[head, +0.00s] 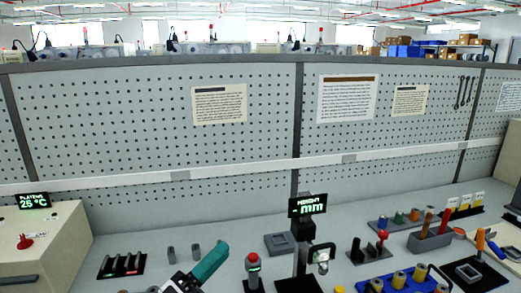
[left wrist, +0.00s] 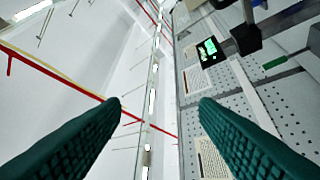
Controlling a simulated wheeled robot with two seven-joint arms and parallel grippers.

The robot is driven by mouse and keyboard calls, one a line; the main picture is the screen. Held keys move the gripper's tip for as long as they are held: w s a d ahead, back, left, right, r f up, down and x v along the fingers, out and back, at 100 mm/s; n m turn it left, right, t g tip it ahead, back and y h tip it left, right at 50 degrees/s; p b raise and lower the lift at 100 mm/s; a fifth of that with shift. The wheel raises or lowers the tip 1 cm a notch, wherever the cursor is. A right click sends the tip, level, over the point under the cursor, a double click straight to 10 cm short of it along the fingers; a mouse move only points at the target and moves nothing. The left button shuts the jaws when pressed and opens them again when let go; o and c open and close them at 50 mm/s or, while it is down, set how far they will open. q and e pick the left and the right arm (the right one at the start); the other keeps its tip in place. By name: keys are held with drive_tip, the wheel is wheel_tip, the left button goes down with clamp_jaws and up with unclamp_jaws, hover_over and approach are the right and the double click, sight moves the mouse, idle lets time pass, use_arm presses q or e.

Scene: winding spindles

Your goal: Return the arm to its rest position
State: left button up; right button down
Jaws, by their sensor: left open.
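My left gripper (head: 212,263) shows at the bottom of the head view, left of centre, with a teal finger angled up to the right. In the left wrist view its two teal fingers (left wrist: 160,104) stand wide apart with nothing between them. That camera looks up at the ceiling and the pegboard, so the gripper is tilted upward. It is open and empty, and appears in front of the bench. My right gripper is in neither view.
A height gauge (head: 303,240) and a red-topped post (head: 253,268) stand right of my left gripper. A dark slotted rack (head: 122,265) and a beige heater box (head: 45,250) are to its left. Spindles and tools crowd the bench's right. A pegboard (head: 230,155) closes the back.

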use_arm(q)
drive_tip(key=s+a+f+n+y, duration=0.2)
drive_tip(key=a+f+n+y, duration=0.4)
drive_tip(key=f+n+y, duration=0.45)
drive_tip(key=s+a+f+n+y, duration=0.2)
drive_tip(key=a+f+n+y, duration=0.4)
drive_tip(key=n, duration=0.8)
drive_tip(key=s+f+n+g, duration=0.3)
drive_tip(key=s+f+g, duration=0.3)
drive_tip(key=s, duration=0.4)
drive_tip(key=s+f+n+g, duration=0.4)
drive_tip(key=s+f+g, duration=0.2)
drive_tip(key=s, duration=0.4)
wheel_tip(320, 180, down, 33)
drive_tip(key=s+g+b, duration=0.2)
drive_tip(key=b, duration=0.4)
drive_tip(key=s+a+f+b, duration=0.3)
drive_tip(key=s+f+b, duration=0.1)
drive_tip(key=s+f, duration=1.2)
wheel_tip(320, 180, down, 3)
drive_tip(key=shift+f+g, duration=0.15)
drive_tip(key=shift+g, duration=0.25)
drive_tip(key=shift+s+a+m, duration=0.1)
drive_tip(key=shift+m, duration=0.15)
